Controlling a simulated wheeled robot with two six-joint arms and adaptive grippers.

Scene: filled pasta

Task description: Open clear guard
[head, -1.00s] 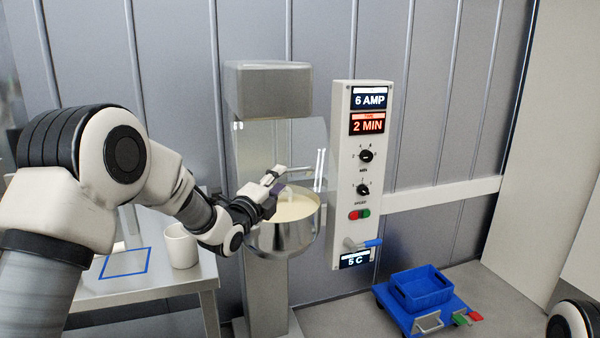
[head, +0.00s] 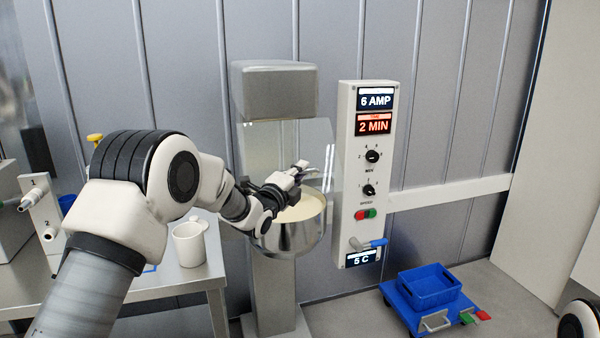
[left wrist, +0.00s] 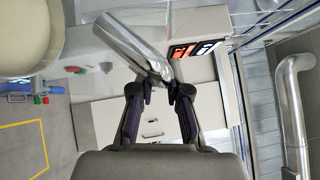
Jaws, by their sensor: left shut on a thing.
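The clear guard (head: 318,140) is a see-through panel hanging below the mixer's grey head (head: 274,92), over the front of the steel bowl (head: 290,238) of pale dough. A bright upright handle (head: 328,162) is at the guard's right edge. My left gripper (head: 306,170) is at the guard above the bowl, its tips beside this handle. In the left wrist view its fingers (left wrist: 160,86) are closed on the end of a shiny metal bar, the handle (left wrist: 135,45). The exact contact is small and partly hidden. My right gripper is out of view.
The control panel (head: 362,210) with dials and buttons stands close to the right of the guard. A white mug (head: 188,246) is on the steel table (head: 190,280) at left. A blue crate (head: 430,290) on a trolley stands on the floor at right.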

